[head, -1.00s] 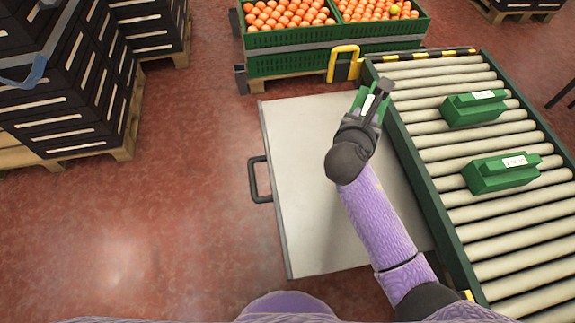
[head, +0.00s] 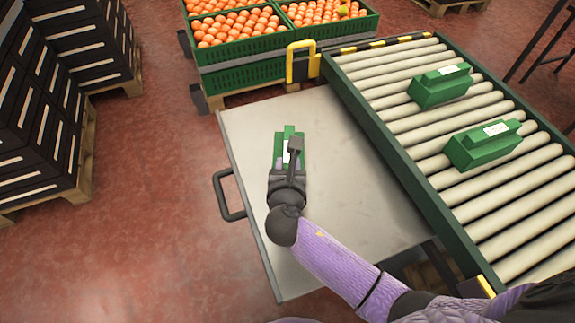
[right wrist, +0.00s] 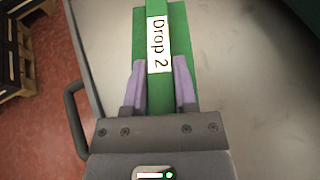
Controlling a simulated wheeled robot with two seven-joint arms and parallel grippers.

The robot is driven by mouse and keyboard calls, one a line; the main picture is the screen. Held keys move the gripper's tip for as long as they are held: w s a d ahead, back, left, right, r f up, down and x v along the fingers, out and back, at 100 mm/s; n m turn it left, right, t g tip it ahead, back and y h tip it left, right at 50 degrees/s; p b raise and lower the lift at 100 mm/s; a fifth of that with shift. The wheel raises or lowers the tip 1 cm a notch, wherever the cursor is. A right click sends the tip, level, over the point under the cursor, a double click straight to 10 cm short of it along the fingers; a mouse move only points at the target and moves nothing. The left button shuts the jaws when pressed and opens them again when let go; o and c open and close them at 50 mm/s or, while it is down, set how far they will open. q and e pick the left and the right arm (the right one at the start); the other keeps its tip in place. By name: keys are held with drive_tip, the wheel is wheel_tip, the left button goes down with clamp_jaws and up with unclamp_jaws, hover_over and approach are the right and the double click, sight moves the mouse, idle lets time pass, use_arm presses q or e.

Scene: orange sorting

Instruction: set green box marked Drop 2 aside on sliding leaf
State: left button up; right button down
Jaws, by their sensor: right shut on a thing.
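The green box marked Drop 2 (head: 289,134) is over the left part of the sliding leaf (head: 340,150), a pale metal plate beside the roller conveyor. Its label reads clearly in the right wrist view (right wrist: 159,45). My right gripper (head: 290,162) is shut on the box's raised ridge, with one finger on each side, as the right wrist view shows (right wrist: 160,85). I cannot tell whether the box touches the leaf or hangs just above it. My left gripper is not in view.
Two more green boxes stand on the roller conveyor (head: 400,110), one farther back (head: 440,86) and one nearer (head: 483,146). Crates of oranges (head: 265,60) stand behind the leaf. A yellow bar (head: 301,62) rises at its back corner. Stacked dark crates (head: 40,110) stand left. The leaf's right part is bare.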

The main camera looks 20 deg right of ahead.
drive_tip(key=shift+f, duration=0.1)
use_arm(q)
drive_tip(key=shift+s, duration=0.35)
use_arm(e)
drive_tip(key=shift+c, duration=2)
unclamp_jaws()
drive_tip(key=shift+r, duration=0.2)
use_arm(q)
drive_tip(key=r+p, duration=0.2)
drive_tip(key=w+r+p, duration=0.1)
drive_tip(key=p, duration=0.1)
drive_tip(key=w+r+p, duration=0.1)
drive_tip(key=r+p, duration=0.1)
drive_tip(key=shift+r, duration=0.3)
use_arm(e)
drive_tip(key=v, duration=1.2)
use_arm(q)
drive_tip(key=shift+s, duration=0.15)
